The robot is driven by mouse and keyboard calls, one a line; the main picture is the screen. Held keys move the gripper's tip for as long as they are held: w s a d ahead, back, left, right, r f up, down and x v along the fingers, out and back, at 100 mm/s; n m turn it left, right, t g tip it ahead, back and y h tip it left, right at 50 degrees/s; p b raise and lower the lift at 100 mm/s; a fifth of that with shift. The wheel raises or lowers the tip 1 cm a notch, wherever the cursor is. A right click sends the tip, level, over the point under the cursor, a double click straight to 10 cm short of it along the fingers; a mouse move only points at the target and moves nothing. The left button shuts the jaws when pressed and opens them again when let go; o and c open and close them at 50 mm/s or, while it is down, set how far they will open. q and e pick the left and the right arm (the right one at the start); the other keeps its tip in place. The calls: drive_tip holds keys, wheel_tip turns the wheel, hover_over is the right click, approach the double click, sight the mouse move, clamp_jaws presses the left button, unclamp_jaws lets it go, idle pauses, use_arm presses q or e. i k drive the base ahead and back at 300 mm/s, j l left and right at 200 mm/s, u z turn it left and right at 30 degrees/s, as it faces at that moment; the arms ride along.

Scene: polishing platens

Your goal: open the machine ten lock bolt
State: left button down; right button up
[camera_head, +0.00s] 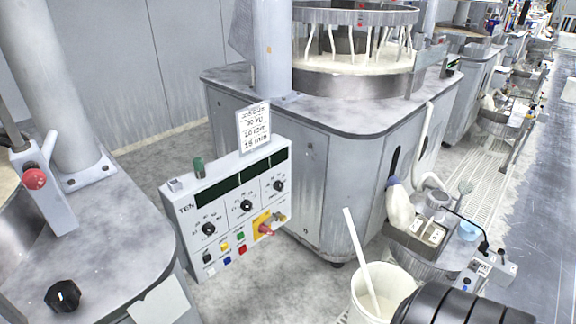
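A control panel (232,205) marked "TEN" stands in the middle, with dark displays, several black knobs, coloured buttons and a red switch on a yellow plate (266,226). A grey bracket with a red round knob (35,179) stands on the machine at the left edge. I cannot tell for certain whether this is the lock bolt, or whether it is open or locked. Neither gripper's fingers show. A black ribbed part at the bottom right looks like part of my own arm.
A grey machine top (112,235) with a black knob (62,296) fills the left. Behind the panel stands a large polishing machine (330,165). A white bucket (376,292) with a stick stands at bottom centre-right. A sink-like tray (424,243) is at right; clear floor lies at far right.

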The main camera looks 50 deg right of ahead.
sight(283, 218)
drive_tip(key=z, duration=1.4)
drive_tip(key=l, duration=0.15)
drive_tip(key=i+z, duration=0.05)
